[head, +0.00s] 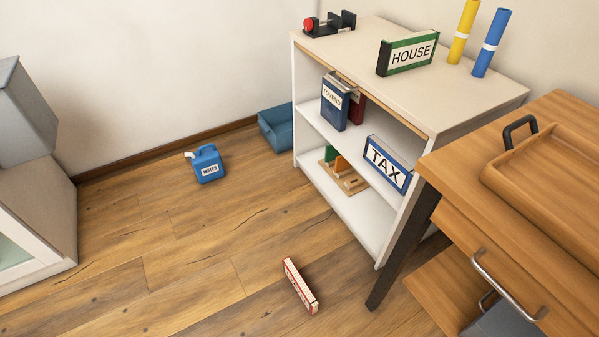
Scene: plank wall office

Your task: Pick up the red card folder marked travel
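A red box-shaped folder (300,285) with a large white label lies on the wooden floor, in front of the white shelf unit. The lettering on its label is too small and angled to read for certain. A dark red folder (357,105) stands on the upper inner shelf, partly hidden behind a blue folder (334,103), and I see no readable marking on it. Neither of my grippers shows in the head view.
The white shelf unit (442,118) holds a green HOUSE folder (408,54) on top and a blue TAX folder (388,164) inside. A wooden desk (463,158) stands at right. Floor at left-centre is clear.

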